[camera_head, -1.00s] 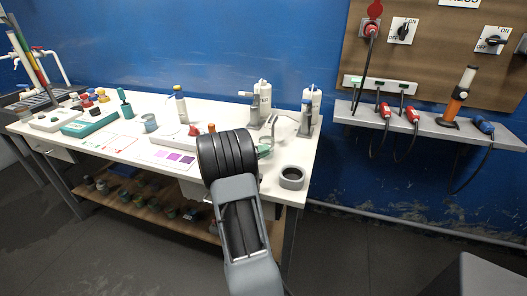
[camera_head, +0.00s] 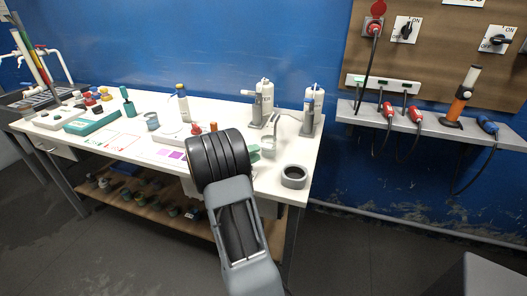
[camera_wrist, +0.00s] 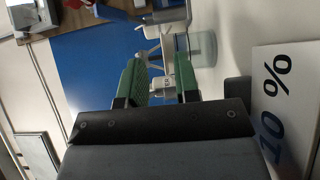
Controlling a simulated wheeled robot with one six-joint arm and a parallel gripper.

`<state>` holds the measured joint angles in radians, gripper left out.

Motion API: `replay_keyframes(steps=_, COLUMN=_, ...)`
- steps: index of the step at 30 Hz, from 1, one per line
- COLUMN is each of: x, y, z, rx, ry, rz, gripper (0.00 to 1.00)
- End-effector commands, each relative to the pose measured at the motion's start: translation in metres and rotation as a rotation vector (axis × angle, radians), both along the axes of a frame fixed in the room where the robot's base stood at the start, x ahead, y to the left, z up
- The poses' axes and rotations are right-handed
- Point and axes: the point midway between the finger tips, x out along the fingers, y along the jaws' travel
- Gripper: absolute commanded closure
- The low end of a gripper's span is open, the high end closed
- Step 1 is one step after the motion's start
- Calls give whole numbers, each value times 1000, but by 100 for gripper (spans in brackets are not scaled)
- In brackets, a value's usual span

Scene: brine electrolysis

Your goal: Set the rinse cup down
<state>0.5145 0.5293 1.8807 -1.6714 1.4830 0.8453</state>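A translucent greenish cup (camera_wrist: 200,48), seemingly the rinse cup, is just beyond my gripper's fingertips in the wrist view. It also shows in the head view (camera_head: 268,151), upright on the white bench (camera_head: 262,184), right of my wrist. My gripper (camera_wrist: 160,65) is open, its two green finger pads apart, with no object held between them. The cup overlaps the tip of the right-hand finger in the wrist view; I cannot tell whether they touch. In the head view my wrist hides most of the gripper.
A grey ring-shaped holder (camera_head: 294,177) sits near the bench's right front corner. White dispenser bottles (camera_head: 263,100) stand behind the cup. A "10 %" label (camera_wrist: 283,105) is close to the gripper. A grey mug (camera_head: 151,121) and several other items occupy the bench further left.

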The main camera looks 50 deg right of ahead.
Motion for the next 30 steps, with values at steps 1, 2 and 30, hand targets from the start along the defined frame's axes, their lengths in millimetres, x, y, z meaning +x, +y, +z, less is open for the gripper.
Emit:
replay_keyframes(steps=1, x=5, y=10, z=-1, rx=-1, ry=-1, rz=4, gripper=71)
replay_keyframes(steps=2, x=7, y=16, z=-1, rx=0, ry=-1, rz=4, gripper=71)
replay_keyframes(steps=30, x=-33, y=195, z=-9, rx=727, ry=-151, rz=48, gripper=71)
